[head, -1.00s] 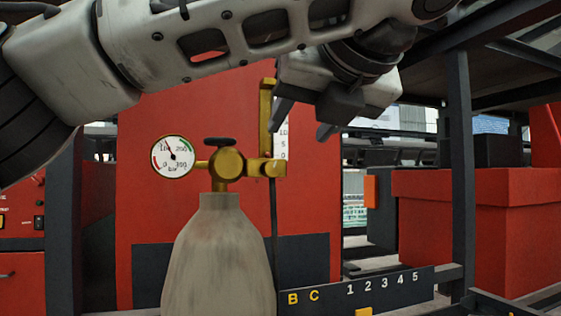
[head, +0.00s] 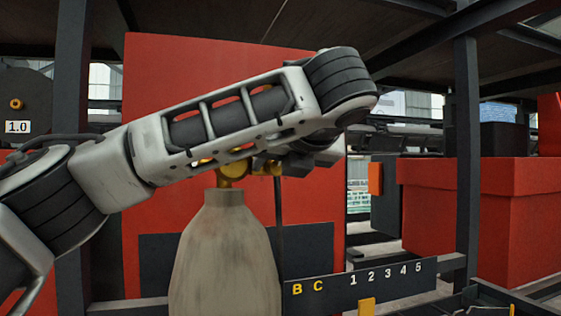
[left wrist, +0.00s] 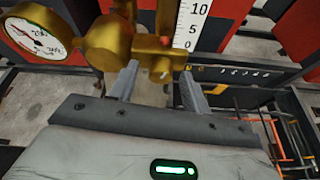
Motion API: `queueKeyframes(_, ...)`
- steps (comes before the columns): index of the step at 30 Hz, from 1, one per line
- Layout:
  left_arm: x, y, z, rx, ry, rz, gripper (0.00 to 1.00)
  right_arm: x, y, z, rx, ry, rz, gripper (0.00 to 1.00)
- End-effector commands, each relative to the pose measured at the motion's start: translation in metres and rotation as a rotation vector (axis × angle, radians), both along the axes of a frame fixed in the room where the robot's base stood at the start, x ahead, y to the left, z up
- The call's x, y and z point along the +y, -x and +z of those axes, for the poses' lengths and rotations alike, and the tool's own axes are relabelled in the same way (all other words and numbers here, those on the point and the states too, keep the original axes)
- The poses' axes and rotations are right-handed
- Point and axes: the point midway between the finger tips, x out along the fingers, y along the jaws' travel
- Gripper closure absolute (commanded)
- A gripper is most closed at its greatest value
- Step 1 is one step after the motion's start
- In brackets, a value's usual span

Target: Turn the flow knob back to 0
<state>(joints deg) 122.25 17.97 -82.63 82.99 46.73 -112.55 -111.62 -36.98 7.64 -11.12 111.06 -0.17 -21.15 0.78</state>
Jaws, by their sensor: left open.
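The brass regulator (head: 232,172) sits on top of a grey gas cylinder (head: 225,250); my left arm hides most of it in the head view. In the left wrist view I see the round pressure gauge (left wrist: 38,32), a brass body (left wrist: 108,42) and a white flow scale (left wrist: 190,22) marked 10, 5 and 0. A brass piece with a small red mark (left wrist: 158,50), apparently the flow knob, is just beyond my fingertips. My left gripper (left wrist: 158,82) is open, its fingers either side of that piece's lower end; contact is unclear. My right gripper is not in view.
A red cabinet (head: 180,80) stands behind the cylinder. A dark rail lettered B C and 1 to 5 (head: 380,280) runs at the lower right. A red box (head: 440,205) and a dark post (head: 466,150) are on the right. Several rods (left wrist: 285,135) lie at the right in the wrist view.

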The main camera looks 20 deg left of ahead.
Motion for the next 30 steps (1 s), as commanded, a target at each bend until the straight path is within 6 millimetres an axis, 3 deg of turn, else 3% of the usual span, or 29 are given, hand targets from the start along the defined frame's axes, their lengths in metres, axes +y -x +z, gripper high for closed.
queueKeyframes(1,0.000,0.000,0.000,0.000,0.000,0.000,0.58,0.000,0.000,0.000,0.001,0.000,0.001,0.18)
queueKeyframes(5,0.000,0.000,0.000,0.000,0.000,0.000,0.94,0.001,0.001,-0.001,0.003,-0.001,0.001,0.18)
queueKeyframes(6,0.000,0.000,0.000,0.000,0.000,0.000,0.97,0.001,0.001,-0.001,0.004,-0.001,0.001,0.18)
queueKeyframes(17,0.000,0.001,-0.001,-0.025,0.040,-0.001,0.96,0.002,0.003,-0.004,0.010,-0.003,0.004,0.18)
queueKeyframes(30,0.002,0.002,-0.004,-0.210,0.313,-0.003,0.96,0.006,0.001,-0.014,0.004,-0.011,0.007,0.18)
